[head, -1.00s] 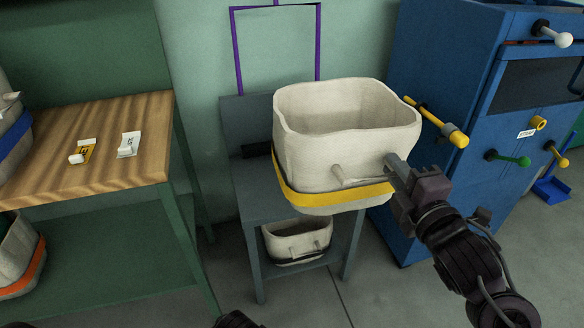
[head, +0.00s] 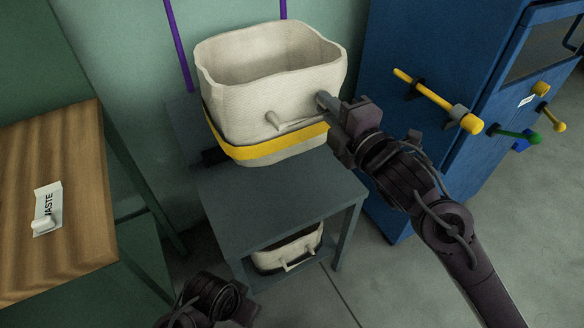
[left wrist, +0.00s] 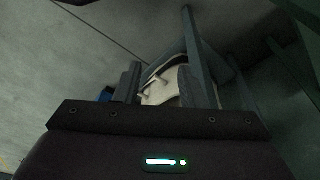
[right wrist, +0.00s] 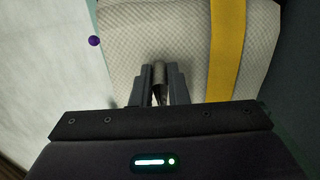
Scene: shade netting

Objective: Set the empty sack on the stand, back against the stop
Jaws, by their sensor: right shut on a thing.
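The empty sack (head: 265,90) is off-white with a yellow band and an open top. It is over the rear part of the grey stand (head: 275,200), leaving the front of the top bare. I cannot tell whether its base touches the stand. The stand's grey back panel (head: 181,115) is behind the sack, mostly hidden; contact with it cannot be seen. My right gripper (head: 328,104) is shut on a peg-like handle on the sack's near side; the right wrist view shows this grip (right wrist: 159,78). My left gripper (left wrist: 157,75) is open and empty, low before the stand.
Another off-white sack (head: 288,250) sits on the stand's lower level. A wooden-topped bench (head: 60,240) with a waste label (head: 48,208) is at left. A blue cabinet (head: 400,150) with a projecting yellow handle (head: 430,95) is close at right. Purple posts (head: 178,45) rise behind the stand.

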